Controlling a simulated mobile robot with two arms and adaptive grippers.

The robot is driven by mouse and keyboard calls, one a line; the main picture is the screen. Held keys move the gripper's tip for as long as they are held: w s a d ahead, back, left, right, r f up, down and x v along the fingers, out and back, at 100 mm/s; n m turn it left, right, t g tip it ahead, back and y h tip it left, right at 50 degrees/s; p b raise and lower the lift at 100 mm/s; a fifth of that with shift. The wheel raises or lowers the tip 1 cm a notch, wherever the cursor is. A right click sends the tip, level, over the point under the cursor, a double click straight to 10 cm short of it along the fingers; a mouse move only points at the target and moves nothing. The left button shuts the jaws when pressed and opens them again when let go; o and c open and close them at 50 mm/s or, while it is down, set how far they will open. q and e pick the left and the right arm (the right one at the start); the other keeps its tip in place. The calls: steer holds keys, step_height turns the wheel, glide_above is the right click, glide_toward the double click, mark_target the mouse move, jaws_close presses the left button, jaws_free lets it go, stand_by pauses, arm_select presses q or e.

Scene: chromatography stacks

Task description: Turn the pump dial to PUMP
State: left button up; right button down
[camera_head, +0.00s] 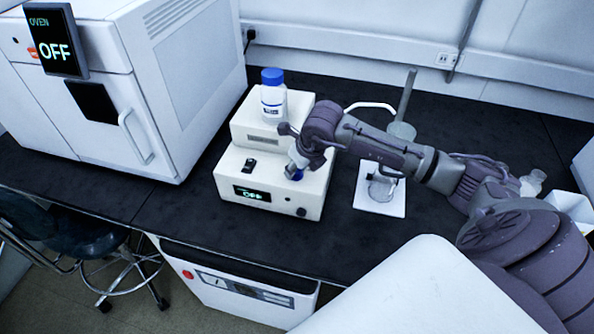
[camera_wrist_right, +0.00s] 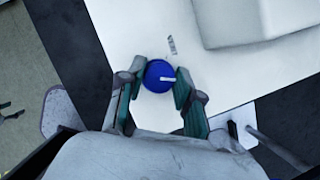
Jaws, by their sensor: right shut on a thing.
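The white pump box (camera_head: 237,171) stands on the black bench, and its small front screen (camera_head: 252,194) reads OFF. Its blue dial (camera_wrist_right: 158,77) shows in the wrist view with a white pointer mark aimed to the right of that picture. My right gripper (camera_wrist_right: 158,88) is shut on the dial, with a finger on each side of it. In the head view the gripper (camera_head: 299,170) comes down over the box from the right, and only a bit of the blue dial (camera_head: 297,175) shows beneath it. My left gripper is in neither view.
A blue-capped bottle (camera_head: 273,100) stands on the raised back part of the box. A large oven (camera_head: 190,80), its screen reading OFF, is at left. Glassware sits on a white stand base (camera_head: 367,205) with a rod, right under my arm.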

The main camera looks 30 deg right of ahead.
steer(key=shift+a+m+h+b, duration=0.1)
steer(key=shift+m+h+b, duration=0.4)
steer(key=shift+m, duration=0.6)
steer(key=shift+m+h+b, duration=0.3)
steer(key=shift+m+b, duration=0.35)
steer(key=shift+m, duration=0.45)
steer(key=c, duration=0.8)
jaws_free()
steer(key=shift+o, duration=0.2)
steer(key=v, duration=1.2)
steer(key=shift+w, duration=0.15)
